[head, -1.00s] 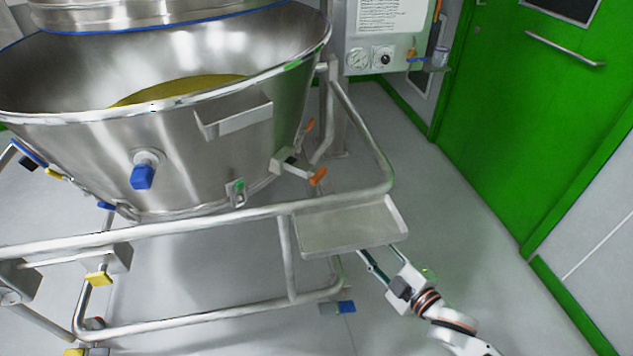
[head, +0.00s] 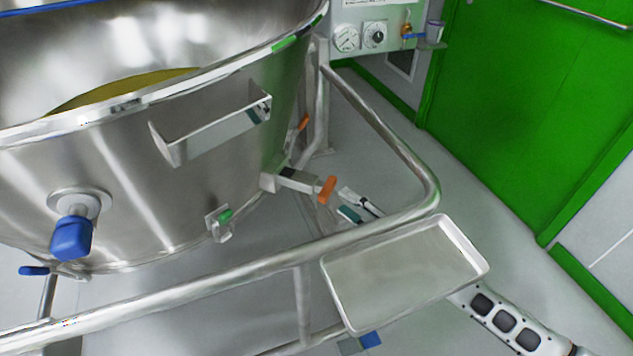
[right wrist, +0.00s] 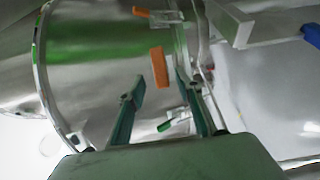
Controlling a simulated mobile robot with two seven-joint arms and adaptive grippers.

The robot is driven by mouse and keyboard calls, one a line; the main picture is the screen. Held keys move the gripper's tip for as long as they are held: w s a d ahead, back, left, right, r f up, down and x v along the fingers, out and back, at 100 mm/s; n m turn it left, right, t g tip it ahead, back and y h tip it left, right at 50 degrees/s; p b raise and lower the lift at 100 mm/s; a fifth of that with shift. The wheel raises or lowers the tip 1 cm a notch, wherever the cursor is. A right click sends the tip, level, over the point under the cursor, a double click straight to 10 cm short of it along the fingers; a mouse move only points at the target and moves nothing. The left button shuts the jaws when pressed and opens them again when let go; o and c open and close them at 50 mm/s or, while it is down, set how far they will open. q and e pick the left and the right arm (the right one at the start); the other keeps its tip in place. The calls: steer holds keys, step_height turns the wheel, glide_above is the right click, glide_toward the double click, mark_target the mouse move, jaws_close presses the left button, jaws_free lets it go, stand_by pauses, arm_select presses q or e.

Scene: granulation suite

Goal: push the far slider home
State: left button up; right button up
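On the side of the large steel bowl (head: 120,185) sits a near slider, a steel block with an orange handle (head: 327,188). A second orange handle (head: 304,122) shows farther back along the bowl. I cannot tell for certain which of them is the far slider. My right gripper (head: 356,206) is open and empty beyond the steel rail, just right of the nearer orange handle. In the right wrist view its two fingers (right wrist: 160,96) stand apart, with an orange handle (right wrist: 159,67) ahead between them, apparently untouched. Another orange handle (right wrist: 141,12) is at the top. My left gripper is out of view.
A steel guard rail (head: 230,265) runs around the bowl, with a shallow tray (head: 405,272) at its corner above my right forearm. A green-tabbed latch (head: 220,222) and a blue knob (head: 72,235) are on the bowl. A green door (head: 520,110) stands behind; floor right is clear.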

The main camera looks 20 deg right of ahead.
mark_target(331, 193)
steer(key=shift+w+a, duration=0.25)
steer(key=shift+w, duration=0.4)
steer(key=b+x, duration=0.1)
steer(key=x, duration=0.3)
steer(key=shift+w+a+f, duration=0.15)
steer(key=shift+w, duration=0.05)
steer(key=shift+b+x, duration=0.3)
steer(key=shift+x, duration=0.5)
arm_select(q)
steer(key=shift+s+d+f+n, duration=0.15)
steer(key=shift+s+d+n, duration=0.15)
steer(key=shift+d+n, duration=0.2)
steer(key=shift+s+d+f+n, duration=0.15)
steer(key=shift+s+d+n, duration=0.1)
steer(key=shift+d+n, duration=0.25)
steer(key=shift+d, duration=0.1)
arm_select(e)
jaws_close()
steer(key=shift+r, duration=0.2)
